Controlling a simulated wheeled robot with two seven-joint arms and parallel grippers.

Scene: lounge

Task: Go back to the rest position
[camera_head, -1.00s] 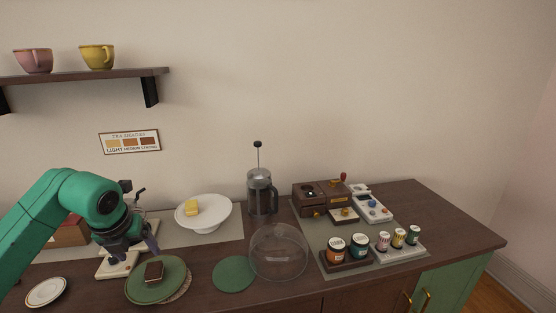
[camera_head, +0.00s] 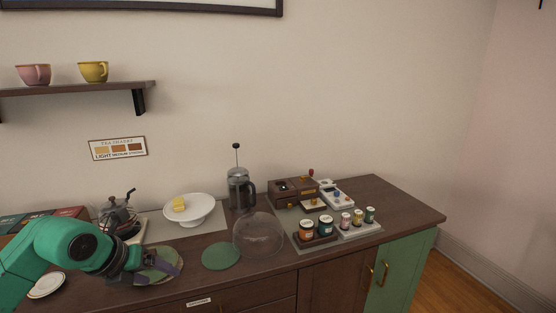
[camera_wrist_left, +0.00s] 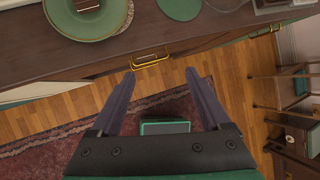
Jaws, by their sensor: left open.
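My left gripper (camera_head: 172,268) is open and empty, in front of the green plate (camera_head: 158,256) near the counter's front edge in the head view. In the left wrist view the two fingers of my left gripper (camera_wrist_left: 168,84) stand apart, with floor and rug between them. A small brown item (camera_wrist_left: 86,5) lies on the green plate (camera_wrist_left: 100,28) at the top left of that view. My arm partly hides the plate in the head view. My right gripper is in neither view.
A white cake stand (camera_head: 190,216) with a yellow piece, a French press (camera_head: 238,190), a clear dome (camera_head: 259,235) and a green mat (camera_head: 221,256) stand on the counter. A tray of jars (camera_head: 318,236) is at right. Drawer handles (camera_wrist_left: 151,60) project at the counter front.

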